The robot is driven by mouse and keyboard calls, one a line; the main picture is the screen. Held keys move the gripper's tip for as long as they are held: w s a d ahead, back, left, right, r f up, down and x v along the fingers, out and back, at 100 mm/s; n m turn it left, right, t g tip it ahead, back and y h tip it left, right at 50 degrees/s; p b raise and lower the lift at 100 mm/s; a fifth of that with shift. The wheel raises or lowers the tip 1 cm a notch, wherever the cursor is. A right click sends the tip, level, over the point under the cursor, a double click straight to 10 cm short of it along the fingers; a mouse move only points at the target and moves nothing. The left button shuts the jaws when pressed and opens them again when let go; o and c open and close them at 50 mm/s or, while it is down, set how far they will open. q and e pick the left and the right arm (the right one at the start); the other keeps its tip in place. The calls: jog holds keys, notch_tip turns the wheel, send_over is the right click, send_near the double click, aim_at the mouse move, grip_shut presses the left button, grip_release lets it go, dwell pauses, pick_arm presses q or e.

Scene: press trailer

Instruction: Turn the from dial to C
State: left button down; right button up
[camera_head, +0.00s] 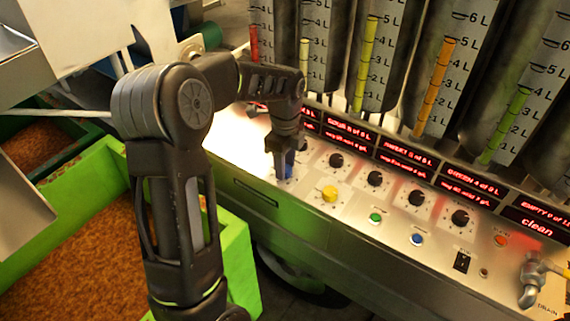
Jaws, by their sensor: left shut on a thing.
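My left gripper (287,172) points down onto the left end of the sloping metal control panel (340,222). It is shut on a blue dial (288,160), which is mostly hidden by the fingers. I cannot read its pointer, its letters or its label, so I cannot tell its setting. A yellow dial (330,193) on a pale plate sits just right of the gripper, apart from it. Its markings are too small to read. My right gripper is not in view.
Several black knobs (375,178) run along the panel under red displays (407,155) and graduated tubes (440,75). Green (376,217), blue (417,239) and red (500,240) buttons, a black switch (462,262) and a drain tap (532,280) lie right. Green bins (90,180) stand left.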

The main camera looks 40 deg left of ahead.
pick_arm(q)
jog(key=n, duration=0.4)
jog(key=shift+n+b, duration=0.4)
jog(key=shift+n, duration=1.6)
jog(key=c, duration=0.9)
grip_release()
notch_tip(320, 180, up, 8)
jog(key=shift+f+b, duration=0.1)
jog(key=shift+b, duration=0.25)
